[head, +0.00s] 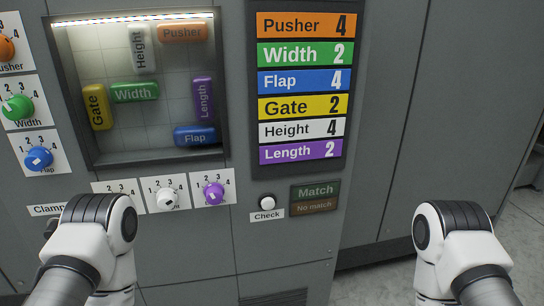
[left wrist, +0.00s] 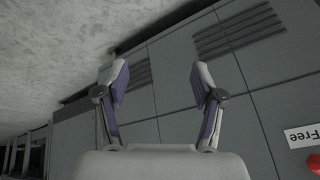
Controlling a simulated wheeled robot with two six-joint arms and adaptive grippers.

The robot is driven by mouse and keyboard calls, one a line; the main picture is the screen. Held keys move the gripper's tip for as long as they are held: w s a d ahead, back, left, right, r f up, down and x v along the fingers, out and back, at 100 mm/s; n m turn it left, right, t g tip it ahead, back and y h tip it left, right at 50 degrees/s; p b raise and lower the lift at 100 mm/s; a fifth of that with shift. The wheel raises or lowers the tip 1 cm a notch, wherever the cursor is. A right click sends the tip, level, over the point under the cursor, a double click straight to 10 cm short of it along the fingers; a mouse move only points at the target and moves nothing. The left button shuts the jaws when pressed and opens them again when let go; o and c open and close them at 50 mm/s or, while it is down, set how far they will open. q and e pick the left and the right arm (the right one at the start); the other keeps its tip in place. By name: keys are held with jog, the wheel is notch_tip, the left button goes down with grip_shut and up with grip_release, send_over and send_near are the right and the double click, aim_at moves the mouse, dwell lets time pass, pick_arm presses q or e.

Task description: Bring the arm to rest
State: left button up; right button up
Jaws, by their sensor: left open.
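My left gripper (left wrist: 160,85) is open and empty in the left wrist view, its two purple-grey fingers apart. It points at the lower grey cabinet panels and touches nothing that I can see. In the head view my left arm (head: 98,235) comes up at the lower left, in front of the cabinet, with its gripper out of sight. My right arm (head: 455,235) is at the lower right, its gripper also out of sight.
The cabinet has a window (head: 140,157) with labelled coloured blocks, a setting board (head: 302,155), a green knob (head: 17,107), a blue knob (head: 38,158), a white knob (head: 166,199), a purple knob (head: 213,193) and a Check button (head: 267,202). My left arm partly covers one dial card (head: 115,187).

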pick_arm(q)
jog(key=s+f+n+g, duration=0.2)
jog(key=s+n+g, duration=0.35)
jog(key=s, duration=0.45)
notch_tip(320, 180, up, 14)
jog(key=p, duration=1.4)
jog(key=shift+w+d+m+p, duration=0.2)
jog(key=shift+d+m+p, duration=0.05)
jog(key=shift+m+p, duration=0.1)
jog(key=shift+f, duration=0.15)
